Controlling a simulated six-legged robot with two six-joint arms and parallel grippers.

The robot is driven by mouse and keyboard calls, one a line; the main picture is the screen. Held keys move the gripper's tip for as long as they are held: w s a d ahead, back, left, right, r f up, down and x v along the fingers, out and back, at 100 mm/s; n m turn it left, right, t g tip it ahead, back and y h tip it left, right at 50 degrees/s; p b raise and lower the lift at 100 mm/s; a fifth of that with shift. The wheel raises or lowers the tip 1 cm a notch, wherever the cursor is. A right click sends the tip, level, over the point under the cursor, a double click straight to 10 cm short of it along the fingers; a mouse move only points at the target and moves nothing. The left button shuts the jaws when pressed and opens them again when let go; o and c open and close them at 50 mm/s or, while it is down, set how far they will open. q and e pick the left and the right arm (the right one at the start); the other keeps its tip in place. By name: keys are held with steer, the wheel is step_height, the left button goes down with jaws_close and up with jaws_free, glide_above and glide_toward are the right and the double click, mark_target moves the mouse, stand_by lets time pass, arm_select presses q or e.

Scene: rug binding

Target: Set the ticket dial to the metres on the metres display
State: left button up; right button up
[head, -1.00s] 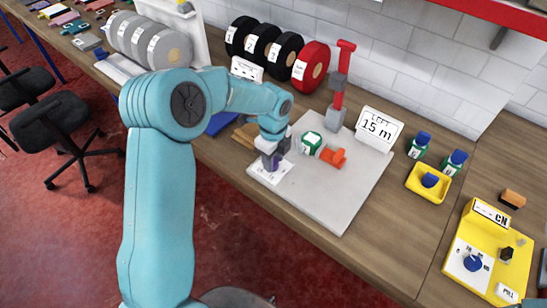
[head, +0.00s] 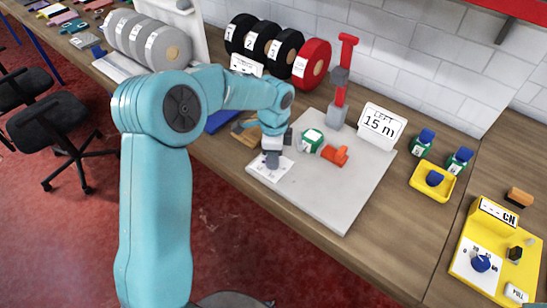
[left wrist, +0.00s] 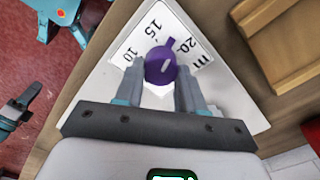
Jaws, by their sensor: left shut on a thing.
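The ticket dial is a purple knob (left wrist: 160,68) on a white scale card (left wrist: 125,62) marked 10, 15, 20 and m in the left wrist view. A pale line shows on the knob; I cannot tell exactly which mark it points to. My left gripper (head: 272,163) is shut on the knob, a finger on either side. In the head view it hides most of the knob, and the card (head: 263,176) shows around it. The metres display (head: 381,125) is a white sign reading 15 m. My right gripper is not in view.
The card lies on a pale grey board (head: 335,195). A green-and-white roll (head: 312,141), an orange piece (head: 336,156) and a red post (head: 345,70) stand on it. A yellow machine (head: 492,245) with a blue knob is at right. Tape rolls line the back.

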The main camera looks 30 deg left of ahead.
arm_select(q)
steer(key=n+b, duration=0.1)
steer(key=n, duration=0.2)
steer(key=shift+n, duration=0.3)
steer(key=shift+w+a+n+b, duration=0.1)
steer(key=shift+n+b, duration=0.45)
steer(key=shift+n, duration=1.15)
steer(key=o, duration=1.1)
steer(key=shift+c, duration=0.2)
step_height(320, 180, up, 16)
steer(key=shift+r+p, duration=0.25)
steer(key=shift+p, duration=0.05)
